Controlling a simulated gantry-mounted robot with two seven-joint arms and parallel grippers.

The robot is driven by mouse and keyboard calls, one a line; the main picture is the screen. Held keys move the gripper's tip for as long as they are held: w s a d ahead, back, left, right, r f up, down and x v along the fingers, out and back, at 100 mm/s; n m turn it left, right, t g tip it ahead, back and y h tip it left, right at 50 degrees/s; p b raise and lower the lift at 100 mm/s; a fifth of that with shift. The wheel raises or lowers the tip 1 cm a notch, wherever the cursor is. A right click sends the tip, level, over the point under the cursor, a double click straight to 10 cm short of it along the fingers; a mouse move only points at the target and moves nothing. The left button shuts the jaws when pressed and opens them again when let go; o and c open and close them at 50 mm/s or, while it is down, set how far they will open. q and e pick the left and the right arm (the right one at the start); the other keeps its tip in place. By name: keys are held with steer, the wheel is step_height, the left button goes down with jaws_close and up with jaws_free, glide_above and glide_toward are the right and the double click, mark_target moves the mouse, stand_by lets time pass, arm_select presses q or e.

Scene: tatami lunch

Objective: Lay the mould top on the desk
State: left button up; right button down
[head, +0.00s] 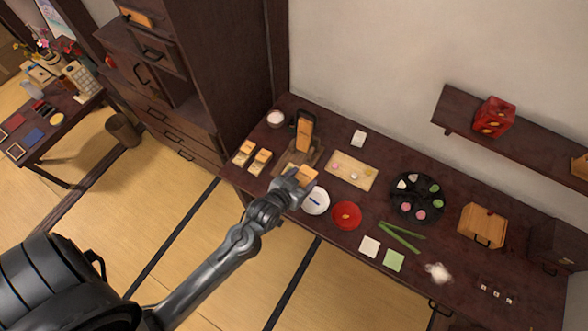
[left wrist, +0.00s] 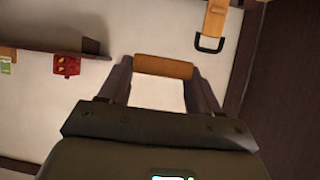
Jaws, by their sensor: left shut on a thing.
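A tan wooden block, which looks like the mould top, (head: 308,172) is at my left gripper (head: 297,181) over the left part of the dark wooden desk (head: 392,167). In the left wrist view the wooden piece (left wrist: 164,67) spans the space between the two fingertips of my left gripper (left wrist: 163,75), which is shut on it. The arm partly hides what lies below it, and I cannot tell whether the piece touches the desk. Two small wooden pieces with pale bases (head: 261,158) lie to the left. My right gripper is not in view.
An upright wooden tool (head: 304,131) with a black handle stands just behind. A white plate (head: 316,202) and red plate (head: 346,215) lie right of my gripper. A pale board (head: 351,171) and a black round tray (head: 416,212) stand farther right. A tall cabinet (head: 214,75) borders the left.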

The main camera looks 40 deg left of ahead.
arm_select(q)
steer(key=w+a+f+b, duration=0.2)
steer(key=w+f+b, duration=0.5)
steer(key=f+b, duration=0.4)
steer(key=w+a+f+b, duration=0.2)
steer(key=w+f+b, duration=0.5)
steer(key=f+b, duration=0.4)
steer(key=shift+w+n+y+b, duration=0.15)
steer(key=shift+n+y+b, duration=0.25)
steer(key=shift+b, duration=1.35)
steer(key=a+f, duration=0.2)
steer(key=a, duration=0.2)
steer(key=s+a+f+b, duration=0.1)
steer(key=a+f, duration=0.1)
steer(key=a, duration=0.1)
steer(key=a+f, duration=0.3)
steer(key=a, duration=0.1)
steer(key=shift+s+a+b, duration=0.3)
steer(key=shift+s+b, duration=0.05)
steer(key=shift+s, duration=0.05)
steer(key=shift+f+b, duration=0.3)
steer(key=shift+f, duration=0.55)
steer(key=shift+f+p, duration=0.3)
steer(key=shift+f, duration=0.6)
